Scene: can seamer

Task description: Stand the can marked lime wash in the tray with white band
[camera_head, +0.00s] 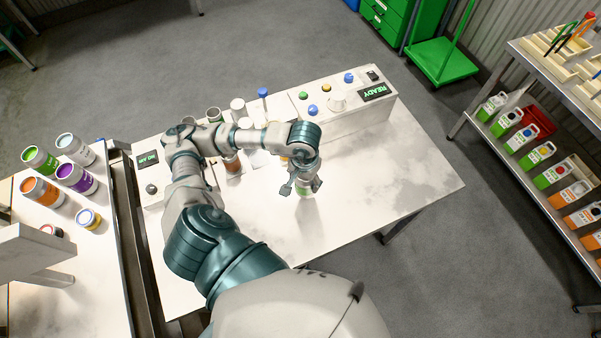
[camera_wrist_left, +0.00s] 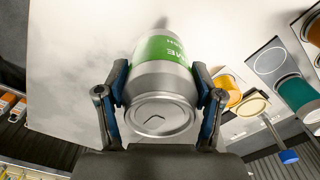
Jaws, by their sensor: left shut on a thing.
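My left gripper (camera_head: 302,187) is shut on a silver can with a green band (camera_wrist_left: 163,75). Its fingers press on both sides of the can in the left wrist view, with the ring-pull lid facing the camera. The upside-down white lettering on the band is partly visible and fits lime wash. In the head view the can (camera_head: 306,190) shows just below the gripper, over the right half of the pale table; I cannot tell whether its base touches the table. I cannot make out a tray with a white band. My right gripper is not in view.
A machine with coloured buttons and a READY display (camera_head: 375,92) stands along the table's back edge. Several cans stand behind my left arm, including a teal one (camera_wrist_left: 296,92). More cans, one purple (camera_head: 76,176), stand on the left. The table's right part is clear.

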